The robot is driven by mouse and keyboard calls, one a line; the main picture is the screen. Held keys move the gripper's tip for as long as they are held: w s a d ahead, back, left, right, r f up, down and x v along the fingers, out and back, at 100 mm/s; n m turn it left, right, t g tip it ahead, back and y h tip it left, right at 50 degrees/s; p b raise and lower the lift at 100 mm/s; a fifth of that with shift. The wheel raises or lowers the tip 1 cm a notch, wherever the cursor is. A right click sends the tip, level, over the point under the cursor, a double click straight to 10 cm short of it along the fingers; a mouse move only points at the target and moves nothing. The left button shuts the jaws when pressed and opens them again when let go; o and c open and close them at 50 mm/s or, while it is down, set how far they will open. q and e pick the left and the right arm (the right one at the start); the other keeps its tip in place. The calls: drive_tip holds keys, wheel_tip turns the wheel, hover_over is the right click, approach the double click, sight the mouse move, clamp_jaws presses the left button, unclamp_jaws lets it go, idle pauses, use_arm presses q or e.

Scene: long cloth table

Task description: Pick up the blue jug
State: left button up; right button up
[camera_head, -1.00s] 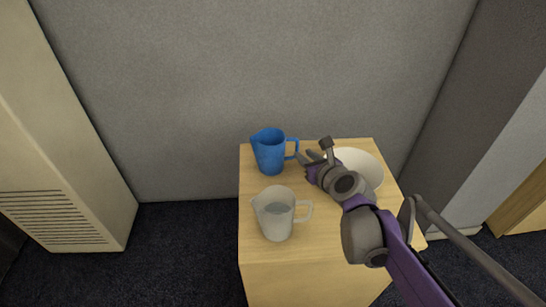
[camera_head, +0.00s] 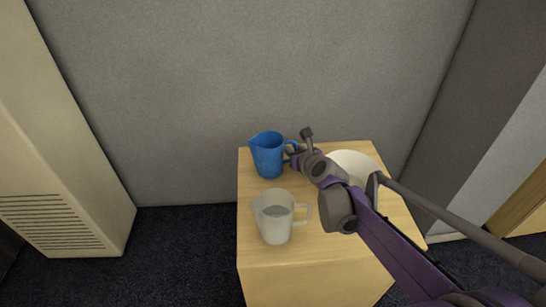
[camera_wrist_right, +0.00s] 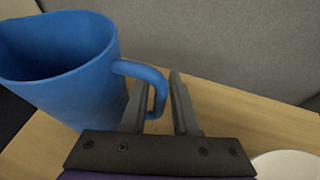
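The blue jug (camera_head: 268,157) stands upright at the back left of a small wooden table, its handle facing right. My right gripper (camera_head: 297,150) is at the handle, reaching in from the right. In the right wrist view the blue jug (camera_wrist_right: 60,80) fills the left side. The right gripper's fingers (camera_wrist_right: 159,78) are open, one inside the handle loop and one outside it. A gap shows between the handle and the outer finger. My left gripper is in neither view.
A translucent pale jug (camera_head: 275,224) stands in front of the blue jug. A white bowl (camera_head: 358,164) sits at the back right, partly behind my right arm. The wooden table (camera_head: 320,247) has bare top at the front. A grey wall (camera_head: 200,100) rises close behind.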

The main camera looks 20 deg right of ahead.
clamp_jaws()
idle(1.4)
